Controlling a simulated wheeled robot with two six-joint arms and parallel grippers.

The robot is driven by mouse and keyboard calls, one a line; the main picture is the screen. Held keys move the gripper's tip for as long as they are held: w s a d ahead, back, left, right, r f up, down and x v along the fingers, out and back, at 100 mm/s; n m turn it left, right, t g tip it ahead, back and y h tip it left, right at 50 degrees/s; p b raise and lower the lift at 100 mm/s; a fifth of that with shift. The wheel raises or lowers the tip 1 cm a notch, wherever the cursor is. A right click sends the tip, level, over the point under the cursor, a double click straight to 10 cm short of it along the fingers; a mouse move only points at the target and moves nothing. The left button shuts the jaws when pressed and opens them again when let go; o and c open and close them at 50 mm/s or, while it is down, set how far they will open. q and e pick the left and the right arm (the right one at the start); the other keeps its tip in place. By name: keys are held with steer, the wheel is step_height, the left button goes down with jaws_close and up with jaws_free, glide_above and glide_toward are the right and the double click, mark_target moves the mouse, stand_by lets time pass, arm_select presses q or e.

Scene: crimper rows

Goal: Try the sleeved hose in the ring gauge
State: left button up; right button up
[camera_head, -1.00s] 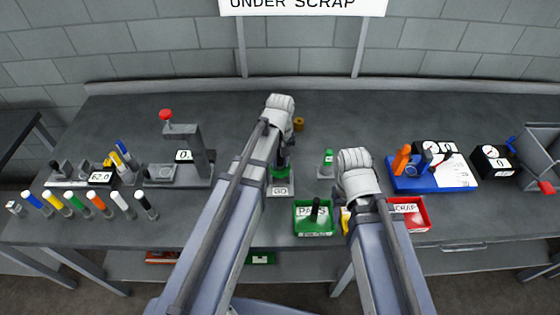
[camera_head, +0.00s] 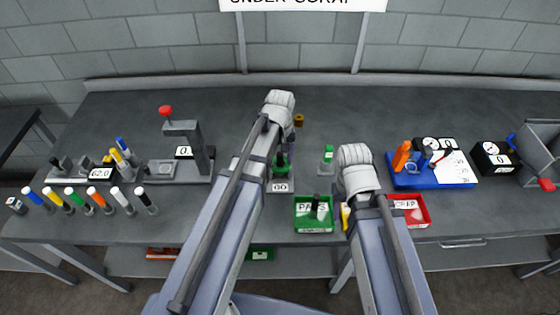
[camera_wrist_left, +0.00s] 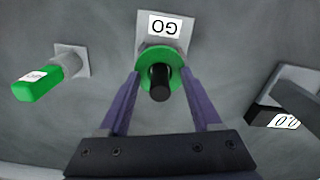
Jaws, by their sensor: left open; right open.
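The ring gauge, a green ring (camera_wrist_left: 176,55) by a plate marked GO (camera_wrist_left: 164,26), is in the left wrist view. It also shows in the head view (camera_head: 281,170). A black hose end (camera_wrist_left: 160,82) stands at the ring's middle; I cannot tell how deep it sits. My left gripper (camera_wrist_left: 161,85) is open, its purple fingers on either side of the ring and hose, apart from the hose. In the head view, my left gripper (camera_head: 281,150) is mostly hidden by its arm. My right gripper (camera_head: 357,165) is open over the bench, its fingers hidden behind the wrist.
A second green gauge (camera_head: 327,155) stands right of the GO gauge. A green PASS tray (camera_head: 314,228) holding a dark piece and a red SCRAP tray (camera_head: 421,221) lie in front. Several coloured hoses (camera_head: 98,200) stand left. A blue tray (camera_head: 405,182) is right.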

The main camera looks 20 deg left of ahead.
arm_select(q)
steer(key=shift+r, duration=0.1)
step_height(320, 180, up, 8)
steer(key=p, duration=0.8)
steer(key=shift+f, duration=0.2)
steer(key=shift+c, duration=0.2)
stand_by(0.7)
steer(key=m, duration=0.5)
steer(key=shift+r, duration=0.15)
steer(key=m, duration=0.5)
steer(key=shift+r+m, duration=0.1)
steer(key=shift+m, duration=0.3)
